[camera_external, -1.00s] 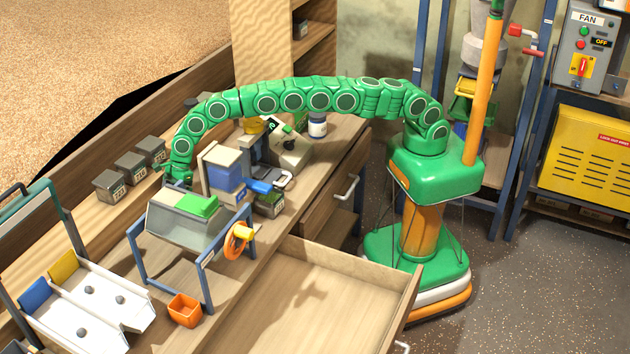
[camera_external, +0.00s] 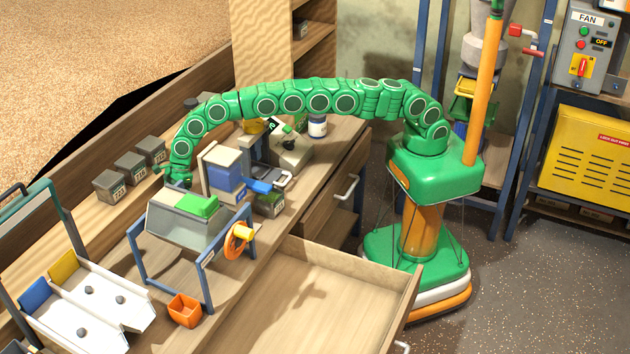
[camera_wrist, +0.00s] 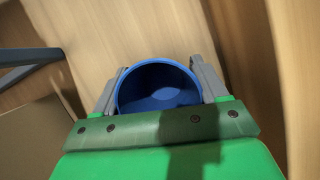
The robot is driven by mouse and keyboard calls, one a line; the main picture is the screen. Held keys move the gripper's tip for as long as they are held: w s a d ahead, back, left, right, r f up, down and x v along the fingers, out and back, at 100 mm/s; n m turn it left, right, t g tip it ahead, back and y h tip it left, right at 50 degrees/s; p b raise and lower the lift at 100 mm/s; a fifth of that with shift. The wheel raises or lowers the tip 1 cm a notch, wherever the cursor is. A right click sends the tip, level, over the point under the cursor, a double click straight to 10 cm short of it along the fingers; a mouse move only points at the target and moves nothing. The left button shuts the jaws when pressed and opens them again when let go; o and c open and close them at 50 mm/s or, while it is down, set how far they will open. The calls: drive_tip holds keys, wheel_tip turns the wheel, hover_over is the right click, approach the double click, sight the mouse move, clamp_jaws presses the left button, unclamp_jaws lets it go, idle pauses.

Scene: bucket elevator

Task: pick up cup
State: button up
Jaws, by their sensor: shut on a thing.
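A blue cup (camera_wrist: 157,90) shows in the wrist view, seen into its round open mouth. My gripper (camera_wrist: 160,88) has one grey finger on each side of the cup and is shut on it. In the external view the end of my green arm (camera_external: 178,176) reaches down behind the grey hopper-like machine with the green top. There the fingers and the cup are hidden by that machine.
The machine (camera_external: 183,222) stands on a blue frame close in front of my gripper. Several grey boxes (camera_external: 110,187) stand to its left. A blue-and-white device (camera_external: 224,172) is close on the right. An orange bin (camera_external: 185,310) and an open drawer (camera_external: 310,300) are nearer the camera.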

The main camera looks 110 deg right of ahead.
drive_tip(key=shift+r, duration=1.45)
drive_tip(key=shift+s+r, duration=0.9)
drive_tip(key=shift+r, duration=0.25)
drive_tip(key=s+r, duration=0.7)
drive_tip(key=s, duration=0.5)
drive_tip(key=shift+a+r, duration=0.25)
drive_tip(key=shift+r, duration=0.1)
